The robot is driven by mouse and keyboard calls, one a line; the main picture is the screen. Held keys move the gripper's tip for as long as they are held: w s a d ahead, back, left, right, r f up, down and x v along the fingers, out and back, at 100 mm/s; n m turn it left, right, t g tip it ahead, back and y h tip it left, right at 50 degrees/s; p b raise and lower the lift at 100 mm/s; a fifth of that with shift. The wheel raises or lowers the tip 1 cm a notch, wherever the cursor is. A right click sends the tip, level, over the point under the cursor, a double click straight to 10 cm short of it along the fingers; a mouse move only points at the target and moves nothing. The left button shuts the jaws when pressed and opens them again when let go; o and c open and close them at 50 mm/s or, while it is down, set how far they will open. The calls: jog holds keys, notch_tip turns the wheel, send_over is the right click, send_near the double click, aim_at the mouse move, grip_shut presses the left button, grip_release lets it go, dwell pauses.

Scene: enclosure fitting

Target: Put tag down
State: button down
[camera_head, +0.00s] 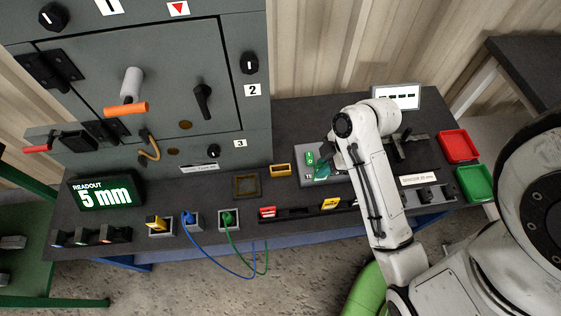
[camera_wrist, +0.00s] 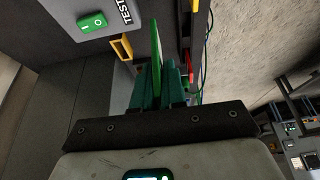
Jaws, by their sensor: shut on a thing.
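My gripper (camera_wrist: 164,82) has teal fingers, shut on a thin green tag (camera_wrist: 157,45) that stands out edge-on beyond the fingertips in the wrist view. In the head view my gripper (camera_head: 322,172) is over the grey test plate, and I cannot make out the tag apart from the fingers. The test plate (camera_wrist: 107,14) carries a green rocker switch (camera_wrist: 95,23), which also shows in the head view (camera_head: 309,158). A red tag (camera_head: 267,212) and a yellow tag (camera_head: 330,204) sit in a dark slotted rack (camera_head: 296,213) along the bench's front edge.
A red tray (camera_head: 459,146) and a green tray (camera_head: 475,183) lie at the bench's right end. A yellow frame (camera_head: 280,170) is left of the plate. Blue and green cables (camera_head: 222,262) hang over the front edge. A grey cabinet (camera_head: 160,90) rises at the left.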

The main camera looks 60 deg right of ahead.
jog(key=w+d+p, duration=0.1)
jog(key=w+d, duration=0.1)
jog(key=w, duration=1.2)
jog(key=f, duration=0.7)
jog(key=s+f, duration=0.1)
jog(key=f, duration=0.3)
jog(key=shift+a+b, duration=0.15)
jog(key=shift+b, duration=0.2)
jog(key=shift+w+f, duration=0.25)
jog(key=c, duration=1.6)
grip_release()
jog(key=shift+f, duration=0.1)
jog(key=shift+c, duration=0.2)
jog(key=shift+o, duration=0.9)
